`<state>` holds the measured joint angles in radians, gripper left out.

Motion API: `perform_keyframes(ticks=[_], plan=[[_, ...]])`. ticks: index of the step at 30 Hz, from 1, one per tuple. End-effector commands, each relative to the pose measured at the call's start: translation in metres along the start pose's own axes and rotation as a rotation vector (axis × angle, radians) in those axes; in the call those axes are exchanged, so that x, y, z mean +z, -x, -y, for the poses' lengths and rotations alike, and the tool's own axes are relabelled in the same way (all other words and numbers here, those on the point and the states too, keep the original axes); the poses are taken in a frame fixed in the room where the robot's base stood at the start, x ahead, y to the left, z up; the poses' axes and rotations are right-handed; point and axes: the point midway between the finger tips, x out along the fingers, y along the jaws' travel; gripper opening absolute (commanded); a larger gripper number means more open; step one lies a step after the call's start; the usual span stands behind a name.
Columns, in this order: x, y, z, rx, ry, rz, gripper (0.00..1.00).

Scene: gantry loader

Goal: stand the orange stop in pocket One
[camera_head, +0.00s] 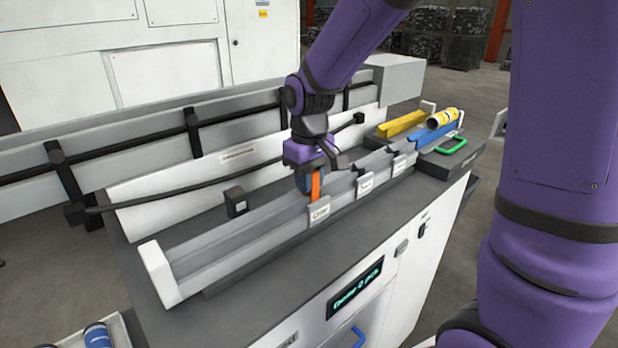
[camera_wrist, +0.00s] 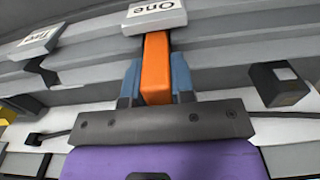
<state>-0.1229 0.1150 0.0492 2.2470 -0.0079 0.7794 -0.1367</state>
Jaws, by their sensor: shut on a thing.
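The orange stop (camera_head: 316,185) is an upright orange bar at the grey trough of the loader. My gripper (camera_head: 308,182) is shut on it, with the fingers low over the trough. In the wrist view the orange stop (camera_wrist: 156,68) sits between my two blue-grey fingers (camera_wrist: 157,84), its far end right at the label plate "One" (camera_wrist: 155,14). Pocket One is marked by that plate, which also shows in the head view (camera_head: 319,212) just below the stop. The stop's lower end and the pocket's opening are hidden, so I cannot tell how deep it sits.
Further label plates (camera_head: 365,184) follow along the trough to the right. A black block (camera_head: 236,202) stands behind the trough. A dark rod (camera_head: 200,190) runs behind it. Yellow (camera_head: 402,124) and blue (camera_head: 436,134) bars, a can (camera_head: 443,118) and a green handle (camera_head: 452,146) are at the far right.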

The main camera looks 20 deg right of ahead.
Motion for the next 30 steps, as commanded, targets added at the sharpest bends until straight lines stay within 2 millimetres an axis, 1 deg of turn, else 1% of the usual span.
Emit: perform_keyframes(ticks=[4,5,6,8,9,17,20,23,30], plan=[[0.0,0.0,0.0,0.0,0.0,0.0,0.0],[0.0,0.0,0.0,0.0,0.0,0.0,0.28],[0.0,0.0,0.0,0.0,0.0,0.0,0.37],[0.0,0.0,0.0,0.0,0.0,0.0,0.51],[0.0,0.0,0.0,0.0,0.0,0.0,0.53],[0.0,0.001,0.0,0.0,0.0,0.0,0.53],[-0.001,0.007,0.0,0.0,0.0,-0.002,0.53],[-0.001,0.02,0.0,0.001,0.0,-0.003,0.53],[-0.001,0.066,0.0,0.001,0.0,-0.005,0.53]])
